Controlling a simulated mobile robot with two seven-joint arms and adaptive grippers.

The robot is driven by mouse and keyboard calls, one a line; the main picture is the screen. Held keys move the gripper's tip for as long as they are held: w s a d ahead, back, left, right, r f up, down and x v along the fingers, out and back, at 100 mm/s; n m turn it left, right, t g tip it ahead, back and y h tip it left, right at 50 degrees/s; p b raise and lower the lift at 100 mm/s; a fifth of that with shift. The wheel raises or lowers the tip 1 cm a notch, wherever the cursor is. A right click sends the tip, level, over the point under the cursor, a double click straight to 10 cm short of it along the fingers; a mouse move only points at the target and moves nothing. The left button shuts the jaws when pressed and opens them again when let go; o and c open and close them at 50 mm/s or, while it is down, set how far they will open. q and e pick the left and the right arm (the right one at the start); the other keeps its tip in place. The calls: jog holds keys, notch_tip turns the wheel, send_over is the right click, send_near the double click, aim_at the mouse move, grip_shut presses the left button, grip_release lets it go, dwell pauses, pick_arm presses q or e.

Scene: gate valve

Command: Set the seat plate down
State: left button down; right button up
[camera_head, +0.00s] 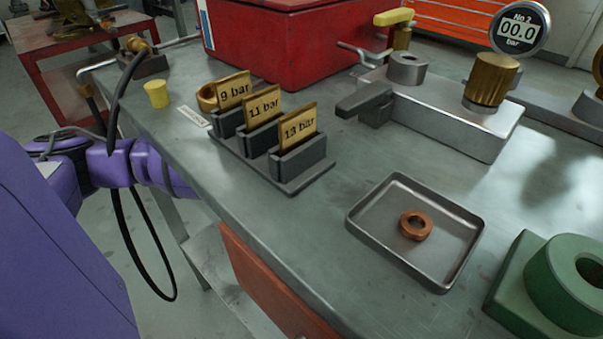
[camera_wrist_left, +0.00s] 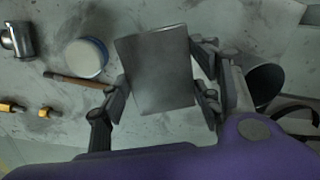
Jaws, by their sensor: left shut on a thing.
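A dark grey rectangular plate (camera_wrist_left: 157,72), which looks like the seat plate, is in the left wrist view. My left gripper (camera_wrist_left: 164,90) is shut on it, with one finger at each side edge. The plate lies over a mottled grey surface (camera_wrist_left: 225,18); I cannot tell whether it touches it. In the head view my purple left arm comes in from the left beside the bench, but its gripper and the plate do not show. My right gripper is in neither view.
The bench (camera_head: 330,215) carries a card holder (camera_head: 275,160), a metal tray (camera_head: 370,240) with a copper ring (camera_head: 415,225), a valve block (camera_head: 440,110) and a green fixture (camera_head: 535,285). In the wrist view a round tub (camera_wrist_left: 86,58) and brown rod (camera_wrist_left: 75,80) lie left of the plate.

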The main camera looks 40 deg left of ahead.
pick_arm(q)
notch_tip(320, 180, down, 9)
jog(key=b, duration=0.4)
jog(key=shift+f, duration=0.2)
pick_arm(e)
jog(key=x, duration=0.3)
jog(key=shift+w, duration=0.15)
pick_arm(q)
jog(key=shift+f, duration=0.15)
jog(key=c, duration=0.6)
grip_release()
jog(key=r+p, duration=0.1)
jog(key=r, duration=0.2)
jog(key=r+p, duration=0.2)
jog(key=r, duration=0.2)
jog(key=shift+w+d, duration=0.1)
jog(key=shift+w, duration=0.1)
jog(key=shift+r, duration=0.4)
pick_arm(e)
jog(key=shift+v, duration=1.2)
pick_arm(q)
jog(key=shift+f, duration=0.1)
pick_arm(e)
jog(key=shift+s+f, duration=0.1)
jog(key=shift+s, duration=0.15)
